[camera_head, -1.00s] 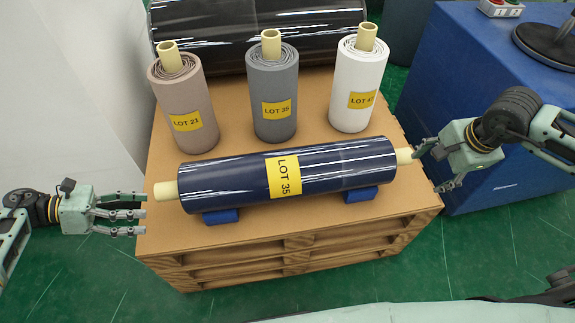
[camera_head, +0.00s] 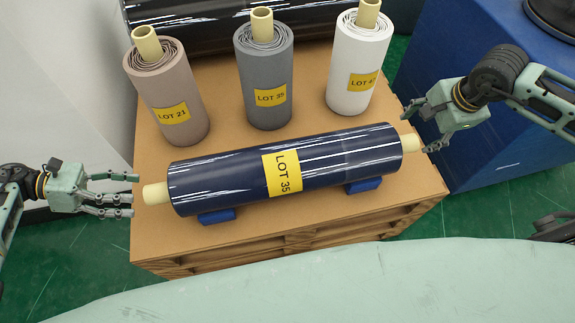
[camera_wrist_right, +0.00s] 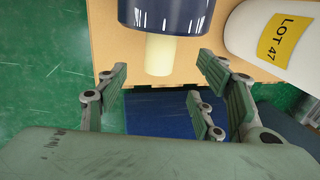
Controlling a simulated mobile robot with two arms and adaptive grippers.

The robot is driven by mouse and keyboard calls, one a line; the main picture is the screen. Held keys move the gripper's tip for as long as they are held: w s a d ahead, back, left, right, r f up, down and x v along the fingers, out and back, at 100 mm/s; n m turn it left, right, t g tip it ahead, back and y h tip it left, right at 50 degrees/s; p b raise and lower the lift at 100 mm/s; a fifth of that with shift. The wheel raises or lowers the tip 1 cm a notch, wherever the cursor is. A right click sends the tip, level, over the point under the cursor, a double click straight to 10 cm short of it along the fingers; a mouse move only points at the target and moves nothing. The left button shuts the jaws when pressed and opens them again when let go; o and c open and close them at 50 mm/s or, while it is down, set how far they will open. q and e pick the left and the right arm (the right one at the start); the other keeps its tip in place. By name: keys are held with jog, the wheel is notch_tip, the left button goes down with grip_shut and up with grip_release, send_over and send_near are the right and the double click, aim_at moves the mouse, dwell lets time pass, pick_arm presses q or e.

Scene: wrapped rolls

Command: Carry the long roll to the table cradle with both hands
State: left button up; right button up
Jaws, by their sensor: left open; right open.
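The long roll (camera_head: 225,180) is dark blue and shiny with a yellow LOT 35 label. It lies across two blue supports (camera_head: 217,216) on a brown pallet box, its cream core ends sticking out. My left gripper (camera_head: 134,195) is open beside the left core end (camera_head: 155,194), apart from it or nearly so. My right gripper (camera_head: 416,128) is open at the right core end (camera_head: 411,143). In the right wrist view the core end (camera_wrist_right: 160,54) sits ahead, between the open fingers (camera_wrist_right: 165,85). The table cradle is not identifiable.
Three upright rolls stand behind: brown LOT 21 (camera_head: 165,90), grey LOT 35 (camera_head: 264,75) and white LOT 47 (camera_head: 358,62). A large black roll (camera_head: 205,14) lies behind them. A blue block (camera_head: 480,160) stands at the right. Green floor (camera_head: 60,260) shows at the left.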

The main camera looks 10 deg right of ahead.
aim_at(155, 191)
pick_arm(q)
jog(key=x, duration=0.7)
pick_arm(e)
jog(key=x, duration=1.1)
pick_arm(q)
jog(key=shift+c, duration=0.3)
pick_arm(e)
jog(key=shift+c, duration=0.2)
pick_arm(q)
grip_shut()
pick_arm(e)
jog(key=c, duration=1.5)
grip_shut()
pick_arm(q)
jog(key=shift+w+r, duration=0.15)
jog(key=shift+r, duration=0.1)
pick_arm(e)
jog(key=shift+w+r, duration=0.1)
jog(key=shift+r, duration=0.15)
